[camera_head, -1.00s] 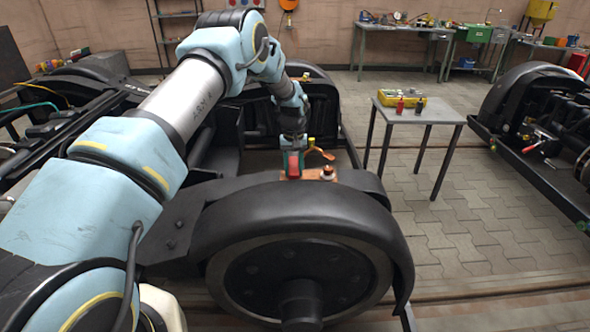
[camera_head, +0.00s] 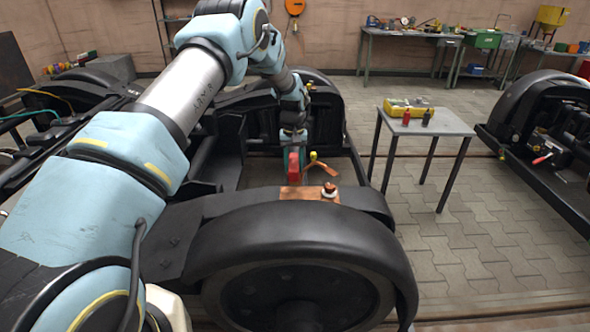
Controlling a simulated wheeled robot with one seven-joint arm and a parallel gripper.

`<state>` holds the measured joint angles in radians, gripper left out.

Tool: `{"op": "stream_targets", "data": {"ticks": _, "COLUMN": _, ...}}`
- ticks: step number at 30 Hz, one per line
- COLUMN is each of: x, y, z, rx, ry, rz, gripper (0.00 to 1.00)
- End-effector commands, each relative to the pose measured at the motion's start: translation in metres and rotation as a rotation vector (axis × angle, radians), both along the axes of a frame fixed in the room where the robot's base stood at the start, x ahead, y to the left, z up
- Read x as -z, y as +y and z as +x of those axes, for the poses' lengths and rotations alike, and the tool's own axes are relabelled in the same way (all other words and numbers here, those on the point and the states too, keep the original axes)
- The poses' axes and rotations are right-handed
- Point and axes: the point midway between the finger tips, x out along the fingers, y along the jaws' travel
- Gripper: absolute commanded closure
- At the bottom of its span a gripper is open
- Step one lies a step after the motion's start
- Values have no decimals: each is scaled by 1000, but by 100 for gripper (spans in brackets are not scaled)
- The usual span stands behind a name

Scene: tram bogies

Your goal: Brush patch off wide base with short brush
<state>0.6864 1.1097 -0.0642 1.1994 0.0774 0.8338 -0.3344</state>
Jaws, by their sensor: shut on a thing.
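My gripper (camera_head: 294,142) points down over the far side of the wheel and is shut on a small red and green thing (camera_head: 294,166), seemingly the short brush. Its bristles cannot be made out. A flat copper-coloured plate (camera_head: 303,192), perhaps the wide base, lies on top of the black wheel cover. A copper stud with a pale collar (camera_head: 330,190) stands at the plate's right end. The red thing's lower end shows at the plate's far left edge; I cannot tell whether it touches. I cannot make out a distinct patch.
The black wheel cover (camera_head: 300,230) bulges in front. A small grey table (camera_head: 430,124) with a yellow box and two bottles stands right. Paved floor is free around it.

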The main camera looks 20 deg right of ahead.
Motion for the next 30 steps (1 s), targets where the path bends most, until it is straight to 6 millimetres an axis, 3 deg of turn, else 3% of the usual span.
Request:
{"op": "stream_targets", "data": {"ticks": 12, "x": -37, "y": 6, "z": 1, "rx": -1, "ry": 0, "rz": 0, "gripper": 100}}
{"op": "stream_targets", "data": {"ticks": 30, "x": -38, "y": 7, "z": 1, "rx": -1, "ry": 1, "rz": 0, "gripper": 100}}
